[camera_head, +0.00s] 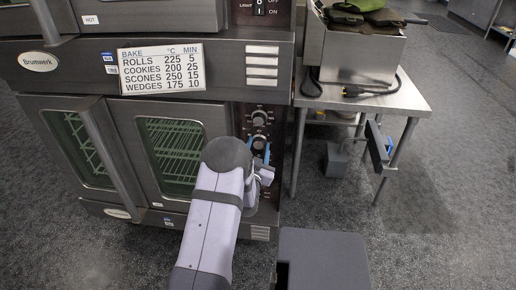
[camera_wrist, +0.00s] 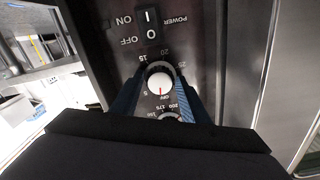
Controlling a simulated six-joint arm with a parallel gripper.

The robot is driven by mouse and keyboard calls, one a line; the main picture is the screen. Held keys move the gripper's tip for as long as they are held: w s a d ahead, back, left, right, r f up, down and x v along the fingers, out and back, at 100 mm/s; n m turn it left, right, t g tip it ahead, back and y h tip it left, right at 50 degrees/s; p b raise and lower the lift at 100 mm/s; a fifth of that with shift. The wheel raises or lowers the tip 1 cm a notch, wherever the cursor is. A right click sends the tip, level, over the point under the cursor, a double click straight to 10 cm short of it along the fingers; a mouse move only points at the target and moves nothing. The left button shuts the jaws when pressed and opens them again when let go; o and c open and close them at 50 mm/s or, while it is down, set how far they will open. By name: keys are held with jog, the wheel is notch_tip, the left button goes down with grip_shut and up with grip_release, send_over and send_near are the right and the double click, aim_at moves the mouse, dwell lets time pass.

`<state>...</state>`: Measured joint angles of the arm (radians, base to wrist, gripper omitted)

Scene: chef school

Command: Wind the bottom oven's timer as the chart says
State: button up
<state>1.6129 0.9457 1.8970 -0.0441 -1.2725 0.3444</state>
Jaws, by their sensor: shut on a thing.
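The bottom oven (camera_head: 150,105) has two glass doors and a control panel at its right. Its timer knob (camera_head: 259,143) is the lower of two visible dials. The chart (camera_head: 161,69) reads rolls 225, 5; cookies 200, 25; scones 250, 15; wedges 175, 10.
The temperature dial (camera_head: 259,119) is just above the timer; part of its scale shows in the wrist view. The power switch (camera_wrist: 148,27) is on the timer's other side. A steel table (camera_head: 385,95) stands right of the oven. Small tags (camera_head: 108,57) are left of the chart.

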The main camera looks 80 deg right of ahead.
jog(key=m+b, duration=0.1)
jog(key=m, duration=0.3)
jog(key=shift+f, duration=0.1)
jog(key=shift+m+b, duration=0.75)
jog(key=shift+m, duration=1.35)
jog(key=o, duration=0.9)
jog(key=shift+c, duration=0.2)
jog(key=a, duration=0.7)
jog(key=shift+a, duration=0.2)
